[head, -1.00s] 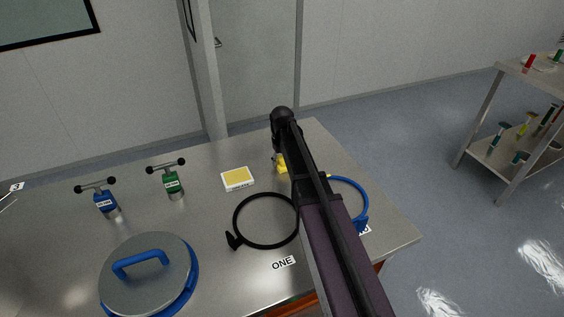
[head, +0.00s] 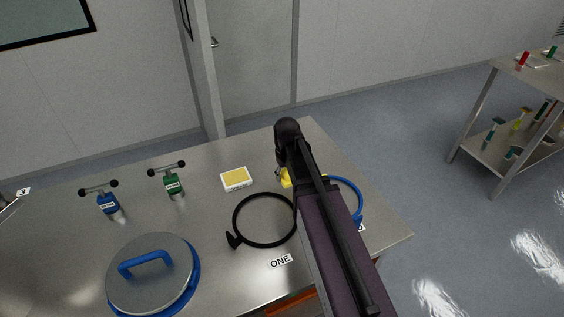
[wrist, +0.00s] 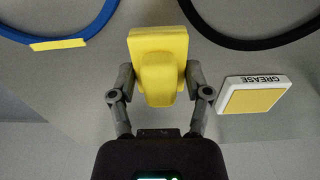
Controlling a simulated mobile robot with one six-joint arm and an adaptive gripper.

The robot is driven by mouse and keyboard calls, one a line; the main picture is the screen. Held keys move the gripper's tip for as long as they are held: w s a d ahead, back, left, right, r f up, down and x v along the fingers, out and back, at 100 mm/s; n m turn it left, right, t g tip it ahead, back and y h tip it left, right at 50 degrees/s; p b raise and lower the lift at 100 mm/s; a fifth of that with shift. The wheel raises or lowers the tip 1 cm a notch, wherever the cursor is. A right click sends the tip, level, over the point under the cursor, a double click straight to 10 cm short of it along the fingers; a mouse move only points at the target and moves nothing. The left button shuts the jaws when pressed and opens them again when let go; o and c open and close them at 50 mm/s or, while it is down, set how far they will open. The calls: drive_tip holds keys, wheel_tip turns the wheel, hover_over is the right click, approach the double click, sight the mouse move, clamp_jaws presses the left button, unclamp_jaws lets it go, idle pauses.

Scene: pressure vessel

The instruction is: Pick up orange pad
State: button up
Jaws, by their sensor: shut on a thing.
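A yellow pad with a raised block grip (wrist: 158,52) is between the fingers of my gripper (wrist: 160,80) in the wrist view. The fingers are shut on the grip from both sides. In the head view the yellow pad (head: 286,179) shows only partly beside my arm, which hides most of it and the gripper. I cannot tell whether the pad touches the table. I see no pad that is clearly orange.
A white box with a yellow top marked GREASE (head: 236,179) lies left of the pad. A black ring (head: 236,215) and a blue ring (head: 358,195) lie nearby. A blue-rimmed lid (head: 180,275) and two small valves, green (head: 173,186) and blue (head: 109,204), are farther left.

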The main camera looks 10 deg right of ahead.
drive_tip(key=shift+s+r, duration=0.15)
drive_tip(key=shift+s, duration=1.1)
drive_tip(key=shift+s+r, duration=0.1)
drive_tip(key=shift+s, duration=1.1)
drive_tip(key=o, duration=0.6)
drive_tip(key=c, duration=0.4)
